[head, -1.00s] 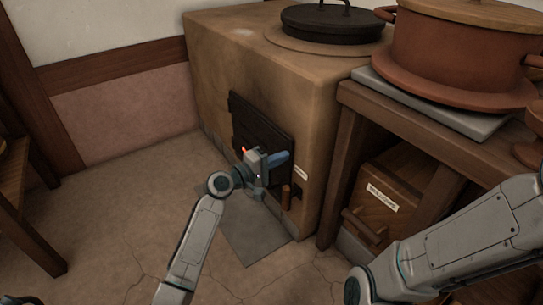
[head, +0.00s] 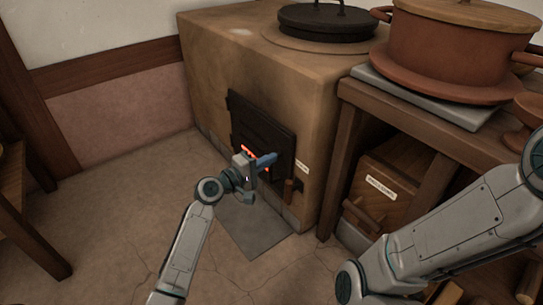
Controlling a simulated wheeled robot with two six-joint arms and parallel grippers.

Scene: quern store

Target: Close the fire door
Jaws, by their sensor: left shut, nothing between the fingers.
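The fire door (head: 262,128) is a dark metal door on the front of the tan clay stove (head: 220,75). It looks flat or nearly flat against the stove front, with an orange glow showing through slots low on it. I cannot tell from this view whether it is fully closed. My left gripper (head: 267,160) is shut and empty, its blue fingers in front of the lower part of the door, touching it or very close. It hides part of the door. My right arm enters at the lower right, and its gripper is out of view.
A wooden bench (head: 352,102) stands right of the stove, bearing a large brown pot (head: 455,50) on a grey slab. A labelled wooden box (head: 388,185) sits under it. A grey plate (head: 245,228) lies on the floor before the stove.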

